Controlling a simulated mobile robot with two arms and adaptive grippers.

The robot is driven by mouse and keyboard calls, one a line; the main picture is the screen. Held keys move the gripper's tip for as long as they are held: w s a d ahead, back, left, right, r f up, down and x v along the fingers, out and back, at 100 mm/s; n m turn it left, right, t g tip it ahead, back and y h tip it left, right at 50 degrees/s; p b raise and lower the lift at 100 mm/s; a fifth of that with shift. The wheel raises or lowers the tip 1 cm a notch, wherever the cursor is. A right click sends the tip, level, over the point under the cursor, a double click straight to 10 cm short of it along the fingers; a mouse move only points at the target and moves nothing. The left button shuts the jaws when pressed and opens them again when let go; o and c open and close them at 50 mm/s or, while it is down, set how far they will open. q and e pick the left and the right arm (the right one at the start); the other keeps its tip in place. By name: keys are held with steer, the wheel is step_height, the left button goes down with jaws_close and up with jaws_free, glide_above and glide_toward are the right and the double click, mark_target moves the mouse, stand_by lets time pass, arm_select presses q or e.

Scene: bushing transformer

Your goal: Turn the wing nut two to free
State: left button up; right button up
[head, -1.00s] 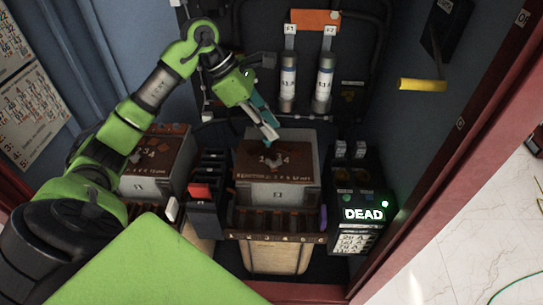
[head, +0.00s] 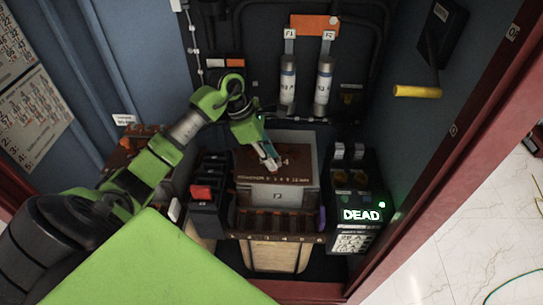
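My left gripper (head: 272,160) points down at the brown top of the middle box (head: 279,193), a grey block with a dial-like face marked with numbers. Its fingertips are at or just above the middle of that face, where a small part sits. The fingers hide most of this part, so I cannot make out a wing nut or whether the fingers touch it. The fingers look close together, but I cannot tell if they grip anything. A second brown-topped box (head: 150,135) at the left is largely behind my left arm. My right gripper is not in view.
Two fuses (head: 288,85) and (head: 325,85) stand upright at the back. A black unit with a lit DEAD sign (head: 362,215) is at the right. Black switches with a red lever (head: 201,192) stand left of the middle box. A yellow handle (head: 417,91) juts from the right wall.

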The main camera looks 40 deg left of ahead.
arm_select(q)
steer(key=shift+w+d+f, duration=0.1)
steer(key=shift+d+f, duration=0.05)
steer(key=shift+f, duration=0.3)
jaws_close()
